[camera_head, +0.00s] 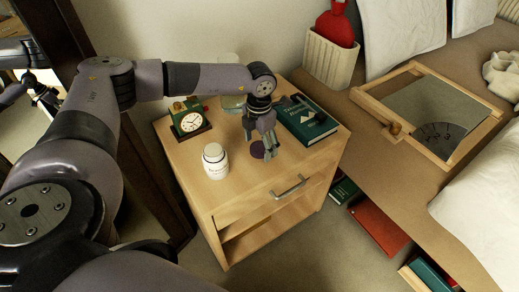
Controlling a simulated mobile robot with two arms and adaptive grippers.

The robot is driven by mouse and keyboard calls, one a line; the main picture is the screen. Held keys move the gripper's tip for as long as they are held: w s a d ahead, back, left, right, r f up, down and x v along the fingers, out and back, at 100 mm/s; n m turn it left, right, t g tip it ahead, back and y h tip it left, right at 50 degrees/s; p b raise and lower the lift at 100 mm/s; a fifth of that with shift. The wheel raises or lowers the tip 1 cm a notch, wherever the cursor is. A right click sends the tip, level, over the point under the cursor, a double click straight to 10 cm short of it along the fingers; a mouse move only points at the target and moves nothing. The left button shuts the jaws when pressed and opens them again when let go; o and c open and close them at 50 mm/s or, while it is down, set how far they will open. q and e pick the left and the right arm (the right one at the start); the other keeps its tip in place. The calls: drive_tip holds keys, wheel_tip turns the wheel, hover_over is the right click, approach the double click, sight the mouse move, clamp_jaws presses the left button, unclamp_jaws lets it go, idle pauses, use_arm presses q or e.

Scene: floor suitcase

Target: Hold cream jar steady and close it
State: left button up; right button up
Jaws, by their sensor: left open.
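A white jar (215,163) with a white top stands upright on the nightstand's wooden top, left of my left gripper. I cannot tell whether its top is fully closed. My left gripper (263,143) points down over the nightstand, open, and apart from the white jar. A small dark purple round thing (258,151) is at its fingertips, partly covered by them. I cannot tell whether it is a lid or a jar, or whether the fingers touch it. My right gripper is not in view.
The nightstand (232,202) also holds a clock (191,121), a dark green book (306,121) and a pale glass-like thing (232,103) partly behind my arm. A wooden frame tray (435,110) lies on the bed at right. The nightstand's front right top is clear.

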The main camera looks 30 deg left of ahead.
sight(259, 148)
use_arm(q)
drive_tip(key=shift+f, duration=0.2)
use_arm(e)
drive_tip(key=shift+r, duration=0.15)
use_arm(q)
drive_tip(key=shift+c, duration=0.2)
drive_tip(key=c, duration=0.9)
drive_tip(key=shift+r, duration=0.15)
drive_tip(key=shift+r, duration=0.2)
wheel_tip(259, 148, up, 19)
drive_tip(key=p, duration=0.3)
drive_tip(key=shift+r, duration=0.2)
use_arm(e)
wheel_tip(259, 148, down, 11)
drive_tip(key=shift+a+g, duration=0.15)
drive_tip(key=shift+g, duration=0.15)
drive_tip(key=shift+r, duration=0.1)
